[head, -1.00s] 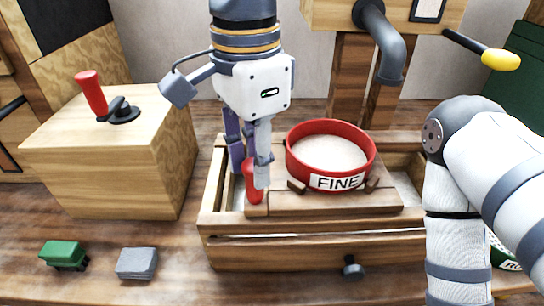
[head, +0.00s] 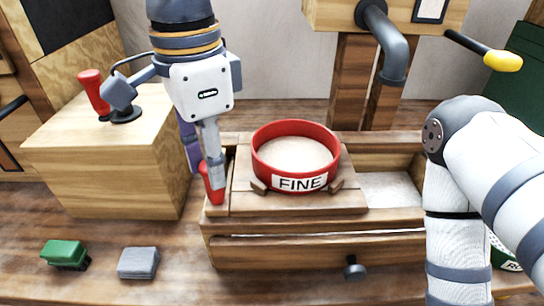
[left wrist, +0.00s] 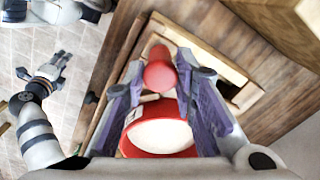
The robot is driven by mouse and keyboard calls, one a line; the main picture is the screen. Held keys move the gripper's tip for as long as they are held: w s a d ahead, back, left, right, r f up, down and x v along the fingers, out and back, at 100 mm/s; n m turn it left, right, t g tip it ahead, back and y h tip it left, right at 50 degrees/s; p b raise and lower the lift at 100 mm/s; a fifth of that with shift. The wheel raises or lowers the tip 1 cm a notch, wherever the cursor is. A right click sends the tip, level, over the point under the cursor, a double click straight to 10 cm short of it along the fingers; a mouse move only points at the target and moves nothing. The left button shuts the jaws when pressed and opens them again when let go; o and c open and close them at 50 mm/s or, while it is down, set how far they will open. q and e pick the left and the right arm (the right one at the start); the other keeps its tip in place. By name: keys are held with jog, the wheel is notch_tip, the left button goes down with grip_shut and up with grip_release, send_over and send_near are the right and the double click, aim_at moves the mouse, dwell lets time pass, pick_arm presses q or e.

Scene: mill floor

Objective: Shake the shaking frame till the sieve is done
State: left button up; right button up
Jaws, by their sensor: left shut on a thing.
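The red sieve (head: 302,183) marked FINE, with pale meal in it, sits on the wooden shaking frame (head: 290,203). The frame stands toward the left end of its wooden box, with an open gap at the right. My left gripper (head: 212,180) is shut on the frame's upright red handle (head: 214,192), at the frame's left end. In the left wrist view the handle (left wrist: 159,75) lies between the fingers, with the sieve (left wrist: 158,109) behind it. My right gripper (left wrist: 50,72) is small in the left wrist view, over the floor; its finger state is unclear.
A wooden block with a red lever (head: 93,92) stands left of the box. A green brush (head: 64,253) and a grey block (head: 138,263) lie in front. A drawer knob (head: 352,269) sticks out below. A grey spout (head: 393,55) hangs behind.

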pick_arm(q)
jog(key=d, duration=0.7)
jog(key=shift+s+d, duration=0.1)
jog(key=shift+d, duration=0.25)
jog(key=shift+a, duration=0.1)
jog(key=a, duration=0.9)
jog(key=shift+w+a, duration=0.2)
jog(key=shift+a, duration=0.1)
